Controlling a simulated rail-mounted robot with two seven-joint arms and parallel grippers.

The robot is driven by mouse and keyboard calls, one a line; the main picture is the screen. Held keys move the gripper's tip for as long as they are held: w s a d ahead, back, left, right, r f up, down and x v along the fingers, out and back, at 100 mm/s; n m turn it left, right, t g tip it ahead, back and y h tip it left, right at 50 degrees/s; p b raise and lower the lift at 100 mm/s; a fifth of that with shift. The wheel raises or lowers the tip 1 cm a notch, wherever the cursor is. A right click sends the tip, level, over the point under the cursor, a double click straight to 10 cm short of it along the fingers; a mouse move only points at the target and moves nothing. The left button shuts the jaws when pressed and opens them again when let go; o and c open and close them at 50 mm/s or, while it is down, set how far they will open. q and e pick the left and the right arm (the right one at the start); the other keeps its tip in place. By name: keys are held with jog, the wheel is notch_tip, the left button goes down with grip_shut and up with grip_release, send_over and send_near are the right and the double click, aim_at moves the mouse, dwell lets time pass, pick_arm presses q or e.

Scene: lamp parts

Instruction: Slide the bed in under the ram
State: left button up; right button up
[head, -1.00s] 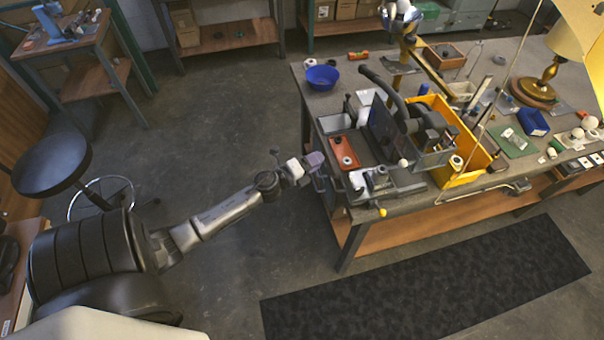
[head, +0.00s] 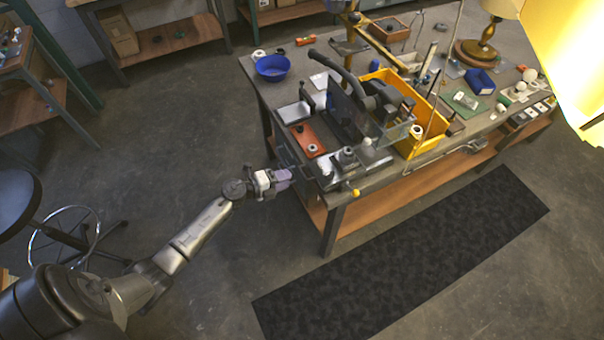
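A dark press-like machine (head: 382,100) with a curved black lever and a clear panel stands on the bench near its left end. A reddish-brown plate (head: 308,141) with a small round dark part lies left of it. A grey metal piece (head: 342,168) with small fittings lies at the front, by the bench corner. I cannot tell which part is the bed, and the space under the ram is hidden. My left gripper (head: 287,179) is just off the bench's left edge, its fingers too small to read. My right gripper is not in view.
A yellow bin (head: 433,141) stands right of the machine. A blue bowl (head: 272,68) is at the bench's back left. A yellow knob (head: 356,192) sticks out at the front edge. A dark mat (head: 400,255) lies on open floor before the bench. A stool (head: 20,205) stands at left.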

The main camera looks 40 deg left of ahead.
aim_at(302, 173)
pick_arm(q)
jog(key=shift+b+x, duration=0.4)
jog(key=shift+x, duration=3.1)
grip_shut()
